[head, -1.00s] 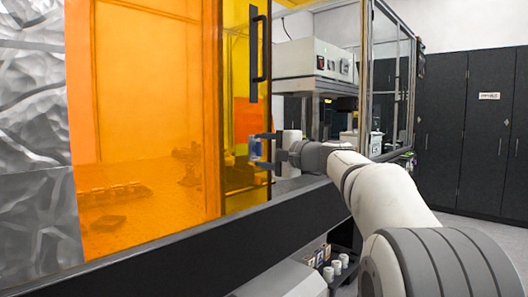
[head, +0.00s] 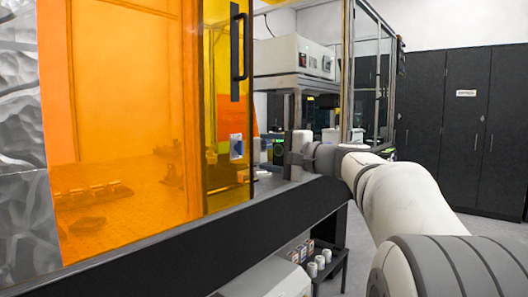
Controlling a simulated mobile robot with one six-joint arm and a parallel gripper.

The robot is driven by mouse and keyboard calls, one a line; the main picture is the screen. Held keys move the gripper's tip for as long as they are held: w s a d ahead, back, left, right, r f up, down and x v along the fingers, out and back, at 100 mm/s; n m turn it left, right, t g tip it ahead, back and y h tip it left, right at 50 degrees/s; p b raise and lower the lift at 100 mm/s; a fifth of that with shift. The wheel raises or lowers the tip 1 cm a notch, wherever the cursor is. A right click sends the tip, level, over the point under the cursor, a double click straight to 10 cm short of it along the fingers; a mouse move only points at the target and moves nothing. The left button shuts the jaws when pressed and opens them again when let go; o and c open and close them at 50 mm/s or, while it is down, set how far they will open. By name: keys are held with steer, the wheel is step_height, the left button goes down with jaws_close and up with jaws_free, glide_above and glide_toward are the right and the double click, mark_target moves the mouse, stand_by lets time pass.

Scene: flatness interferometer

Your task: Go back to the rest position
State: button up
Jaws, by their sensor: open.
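My gripper (head: 271,151) is at the end of my arm, near the middle of the head view, at the right edge of the orange enclosure panel. Its jaws are open, point left and appear empty. A small blue and white piece (head: 237,147) shows to the left of the jaws, against the orange panel and below its black handle. There is a gap between it and my gripper. I cannot tell what holds it up.
The orange panel (head: 130,130) with its black handle (head: 238,52) stands close on the left, above a black ledge (head: 190,232). A low shelf (head: 330,268) holds small cups. An instrument (head: 293,60) stands behind my gripper. Dark cabinets (head: 460,130) line the right; floor there looks clear.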

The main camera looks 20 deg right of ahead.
steer(key=s+a+f+n+g+h+p, duration=0.45)
steer(key=s+a+g+p, duration=0.4)
steer(key=s+p, duration=0.6)
steer(key=s+d+f+n+g+h+p, duration=0.1)
steer(key=s+d+f+n+h+p, duration=0.1)
steer(key=s+p, duration=0.5)
steer(key=s+d+f+n+g+h+p, duration=0.1)
steer(key=s+f+n+g+h+p, duration=0.1)
steer(key=s+n+h+p, duration=0.2)
steer(key=s+p, duration=0.3)
steer(key=s, duration=0.2)
steer(key=shift+s+d+n+p, duration=0.15)
steer(key=shift+d+n+p, duration=0.2)
steer(key=shift+d+p, duration=0.05)
steer(key=shift+g, duration=0.25)
